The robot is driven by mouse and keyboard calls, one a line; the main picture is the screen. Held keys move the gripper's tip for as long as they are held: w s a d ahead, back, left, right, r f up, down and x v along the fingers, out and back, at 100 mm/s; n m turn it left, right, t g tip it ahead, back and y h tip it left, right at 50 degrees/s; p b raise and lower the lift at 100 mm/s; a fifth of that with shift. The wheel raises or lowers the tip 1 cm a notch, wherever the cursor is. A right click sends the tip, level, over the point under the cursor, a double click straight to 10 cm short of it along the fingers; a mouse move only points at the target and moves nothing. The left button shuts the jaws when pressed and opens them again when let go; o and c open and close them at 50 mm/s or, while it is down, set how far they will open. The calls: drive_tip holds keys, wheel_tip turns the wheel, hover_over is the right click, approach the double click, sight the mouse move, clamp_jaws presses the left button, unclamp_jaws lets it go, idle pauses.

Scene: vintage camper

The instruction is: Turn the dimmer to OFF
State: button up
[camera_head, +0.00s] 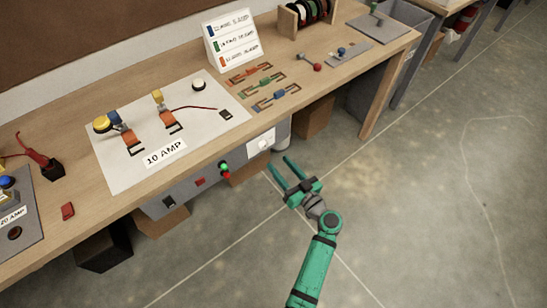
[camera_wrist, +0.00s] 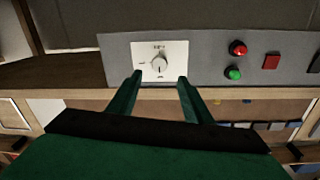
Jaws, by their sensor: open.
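The dimmer is a round silver knob (camera_wrist: 158,65) on a white square plate with small lettering, too blurred to read. In the head view, its white plate (camera_head: 261,142) is at the right end of the grey panel on the bench front. My green gripper (camera_head: 279,163) is open and empty, in front of and a little below the dimmer. In the wrist view, my fingertips (camera_wrist: 160,77) point toward the plate, one on each side of the knob's line. They appear apart from the knob.
The grey panel (camera_head: 190,190) also carries a green and a red light (camera_head: 225,170) and a red switch (camera_head: 200,181). The workbench (camera_head: 330,75) above holds a 10 AMP board (camera_head: 215,125) and coloured fuses. Boxes stand under the bench. The floor (camera_head: 420,200) to the right is clear.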

drive_tip(key=shift+v, duration=1.25)
drive_tip(key=s+a+f+m+g+h, duration=0.2)
drive_tip(key=s+f+m+h, duration=0.3)
drive_tip(key=s+f, duration=0.85)
drive_tip(key=s+r+h, duration=0.2)
drive_tip(key=s+h, duration=0.2)
drive_tip(key=s, duration=0.8)
drive_tip(key=s+a+r+t, duration=0.1)
drive_tip(key=s+a+r, duration=0.1)
drive_tip(key=s+r, duration=0.4)
drive_tip(key=s+a+r+t, duration=0.1)
drive_tip(key=s+a+r, duration=0.1)
drive_tip(key=s+r, duration=0.5)
wheel_tip(320, 180, up, 5)
drive_tip(key=shift+r+h, duration=0.15)
drive_tip(key=shift+h, duration=0.25)
